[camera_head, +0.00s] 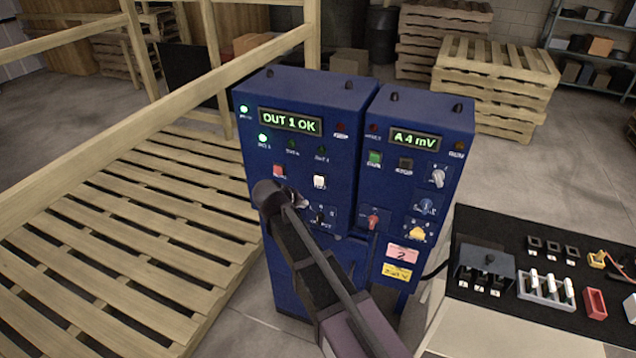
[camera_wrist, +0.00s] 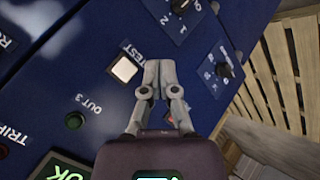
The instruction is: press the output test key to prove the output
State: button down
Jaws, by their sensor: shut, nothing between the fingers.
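The output test key is a white square button (camera_head: 319,181) on the left blue cabinet (camera_head: 345,100). In the wrist view it is a cream key (camera_wrist: 123,69) in a dark frame, beside the label "TEST". My gripper (camera_wrist: 158,66) is shut and empty, its tips just right of the key in the wrist view and not over it. In the head view my gripper (camera_head: 303,203) is just below and left of the key. The gap to the panel cannot be told. The left display (camera_head: 290,122) reads "OUT 1 OK", with two green lamps lit near it.
A red key (camera_head: 279,170) sits left of the test key, and dark rotary knobs (camera_wrist: 224,70) lie close to the fingers. The right display (camera_head: 415,140) reads "A 4 mV". A wooden pallet deck (camera_head: 110,240) is at left, and a black bench mat (camera_head: 480,225) with parts is at right.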

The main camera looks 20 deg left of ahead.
aim_at(318, 184)
jog(key=shift+w+d, duration=0.15)
jog(key=shift+w, duration=1.8)
jog(key=shift+w+d, duration=0.1)
jog(key=shift+w, duration=1.8)
jog(key=shift+w+d, duration=0.1)
jog(key=shift+w, duration=0.85)
jog(key=shift+s, duration=0.95)
jog(key=shift+s, duration=0.1)
jog(key=shift+s+a, duration=0.15)
jog(key=shift+s, duration=1.05)
jog(key=shift+s+a, duration=0.1)
jog(key=shift+s, duration=1.1)
